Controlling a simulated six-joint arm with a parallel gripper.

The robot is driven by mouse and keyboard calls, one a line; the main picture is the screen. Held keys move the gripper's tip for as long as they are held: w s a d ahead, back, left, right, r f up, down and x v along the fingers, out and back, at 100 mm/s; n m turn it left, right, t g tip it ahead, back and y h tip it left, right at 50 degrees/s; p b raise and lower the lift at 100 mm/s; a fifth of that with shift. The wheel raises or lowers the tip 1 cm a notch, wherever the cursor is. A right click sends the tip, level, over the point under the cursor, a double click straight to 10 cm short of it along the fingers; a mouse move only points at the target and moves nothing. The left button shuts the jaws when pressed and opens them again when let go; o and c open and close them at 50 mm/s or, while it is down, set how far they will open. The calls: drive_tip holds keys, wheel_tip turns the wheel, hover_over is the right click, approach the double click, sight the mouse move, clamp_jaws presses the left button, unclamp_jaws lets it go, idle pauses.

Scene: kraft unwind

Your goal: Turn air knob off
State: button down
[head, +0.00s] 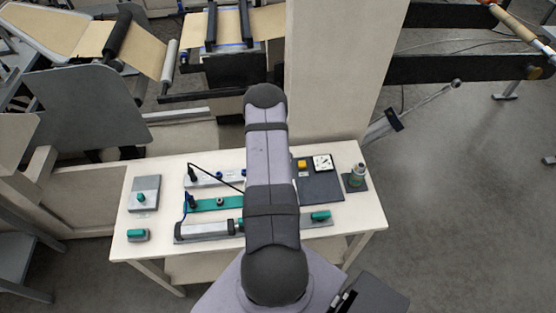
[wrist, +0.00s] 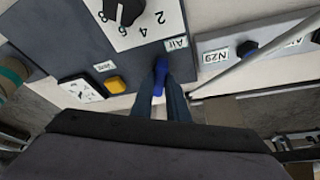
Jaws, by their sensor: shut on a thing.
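The air knob (wrist: 160,77) is a blue lever on a dark grey panel (wrist: 62,40), beside a white label reading "Air" (wrist: 176,43) in the wrist view. My gripper (wrist: 167,88) is shut on the blue knob, with its dark fingers close around it. The lever points roughly along the fingers. In the head view my arm hides the knob and the gripper; only the right part of the panel (head: 322,188) shows there.
A white dial with a black knob (wrist: 122,12), a yellow button (wrist: 115,84) and a white gauge (wrist: 82,89) share the panel. A grey plate labelled N2 (wrist: 214,56) carries another knob (wrist: 247,49). The white table (head: 345,215) holds several green-handled fixtures.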

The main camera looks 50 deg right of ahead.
drive_tip(key=m, duration=0.2)
drive_tip(key=m+g, duration=0.1)
drive_tip(key=shift+w+r+m, duration=0.1)
drive_tip(key=shift+w+m, duration=0.25)
drive_tip(key=shift+m, duration=0.05)
drive_tip(key=m, duration=0.1)
drive_tip(key=m+g+b, duration=0.1)
drive_tip(key=shift+w+d+m+g, duration=0.1)
drive_tip(key=shift+w+m+g, duration=0.1)
drive_tip(key=shift+m+g, duration=0.1)
drive_tip(key=m+b, duration=0.2)
drive_tip(key=m+g+b, duration=0.1)
drive_tip(key=shift+w+d+f, duration=0.1)
drive_tip(key=shift+w+f, duration=0.05)
drive_tip(key=shift+f, duration=0.1)
drive_tip(key=m+b, duration=0.2)
drive_tip(key=shift+r+g+y+b, duration=0.2)
drive_tip(key=shift+g+y+b, duration=0.2)
drive_tip(key=shift+r+m, duration=0.1)
drive_tip(key=shift+m, duration=0.2)
drive_tip(key=c, duration=1.7)
unclamp_jaws()
drive_tip(key=shift+w, duration=0.1)
